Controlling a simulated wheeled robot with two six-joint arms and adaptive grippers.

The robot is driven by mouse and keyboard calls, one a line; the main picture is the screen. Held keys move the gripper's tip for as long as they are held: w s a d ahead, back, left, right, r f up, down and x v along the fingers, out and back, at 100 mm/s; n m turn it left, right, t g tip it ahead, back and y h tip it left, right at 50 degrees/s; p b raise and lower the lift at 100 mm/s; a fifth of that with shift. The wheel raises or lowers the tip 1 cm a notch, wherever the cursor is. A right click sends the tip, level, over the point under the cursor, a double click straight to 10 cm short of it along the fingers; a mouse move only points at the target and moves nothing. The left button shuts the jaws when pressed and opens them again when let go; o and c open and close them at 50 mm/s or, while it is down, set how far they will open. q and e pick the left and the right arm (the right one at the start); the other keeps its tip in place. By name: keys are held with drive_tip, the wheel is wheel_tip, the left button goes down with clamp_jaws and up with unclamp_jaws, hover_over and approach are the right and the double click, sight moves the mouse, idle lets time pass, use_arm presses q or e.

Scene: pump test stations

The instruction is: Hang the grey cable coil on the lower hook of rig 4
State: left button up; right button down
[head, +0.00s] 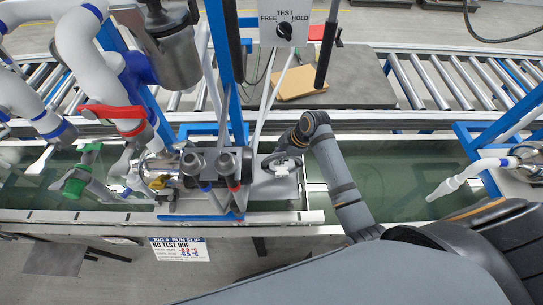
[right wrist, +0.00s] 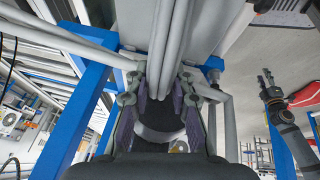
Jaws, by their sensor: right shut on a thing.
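My right gripper (head: 283,158) is at the right end of the pump assembly, over a pale plate. It also shows in the right wrist view (right wrist: 160,92), shut with a curved grey piece (right wrist: 160,134) between its fingers. This looks like part of the grey cable coil (head: 281,168), but most of it is hidden by the gripper. I cannot make out the lower hook. A dark arm with a slim gripper (right wrist: 266,82), probably my left, stands at the right of the right wrist view; its jaws are too small to judge.
The pump assembly (head: 215,165) sits over a long green trough (head: 385,165). White pipes (head: 85,45) with a red handle (head: 110,111) crowd the left. A blue post (head: 222,60) and a TEST switch box (head: 285,27) stand behind.

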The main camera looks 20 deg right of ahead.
sight(271, 157)
drive_tip(key=a+p, duration=0.1)
drive_tip(key=w+a+f+p, duration=0.1)
drive_tip(key=shift+w+a+f, duration=0.1)
drive_tip(key=shift+w+a, duration=0.15)
drive_tip(key=shift+a, duration=0.05)
drive_tip(key=shift+f, duration=0.15)
drive_tip(key=shift+d+f, duration=0.1)
drive_tip(key=shift+f, duration=0.05)
drive_tip(key=c, duration=1.2)
unclamp_jaws()
drive_tip(key=shift+f, duration=0.1)
drive_tip(key=shift+o, duration=0.2)
drive_tip(key=shift+s, duration=0.1)
drive_tip(key=shift+b, duration=0.3)
